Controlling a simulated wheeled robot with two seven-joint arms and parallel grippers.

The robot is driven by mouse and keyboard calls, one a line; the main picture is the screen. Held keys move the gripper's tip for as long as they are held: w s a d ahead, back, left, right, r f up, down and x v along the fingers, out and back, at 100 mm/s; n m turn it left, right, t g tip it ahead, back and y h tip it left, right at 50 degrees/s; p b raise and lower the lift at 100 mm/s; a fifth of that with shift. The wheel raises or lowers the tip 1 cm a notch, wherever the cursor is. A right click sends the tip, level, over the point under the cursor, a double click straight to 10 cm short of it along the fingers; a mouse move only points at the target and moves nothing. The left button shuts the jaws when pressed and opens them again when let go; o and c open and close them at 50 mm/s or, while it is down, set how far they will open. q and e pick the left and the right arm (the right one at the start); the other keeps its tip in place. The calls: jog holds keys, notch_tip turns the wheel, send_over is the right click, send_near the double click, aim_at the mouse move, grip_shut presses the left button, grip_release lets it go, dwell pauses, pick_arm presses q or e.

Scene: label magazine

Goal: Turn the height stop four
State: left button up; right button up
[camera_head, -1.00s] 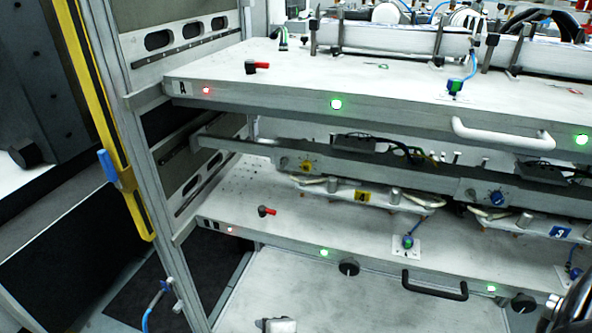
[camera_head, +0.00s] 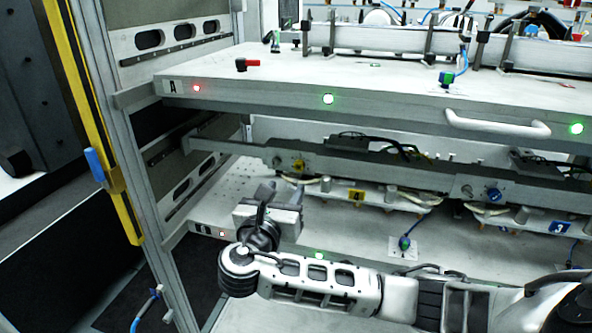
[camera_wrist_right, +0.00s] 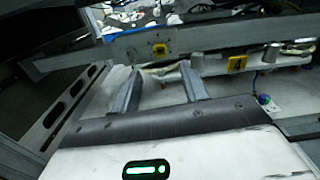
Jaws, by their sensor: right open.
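A knob on a yellow plate (camera_head: 298,165) sits on the grey rail above the lower shelf. A yellow label marked 4 (camera_head: 356,195) is on the unit below and to the right. In the wrist view the yellow-plated knob (camera_wrist_right: 159,48) is ahead, and the yellow label (camera_wrist_right: 237,63) is to its right. I cannot read a number on the knob. My right gripper (camera_head: 268,188) is over the left end of the lower shelf, its fingertips partly hidden by its own body. The wrist view shows its fingers (camera_wrist_right: 158,78) apart and empty, short of the knob. My left gripper is not in view.
The upper shelf (camera_head: 230,84), with a white handle (camera_head: 497,128), overhangs the rail. A blue-plated knob (camera_head: 493,195) and a blue label (camera_head: 559,227) are further right. A blue-green connector (camera_head: 404,243) stands on the lower shelf. A frame post (camera_head: 130,150) borders the left.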

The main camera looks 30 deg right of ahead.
aim_at(298, 167)
jog(key=x, duration=0.9)
grip_shut()
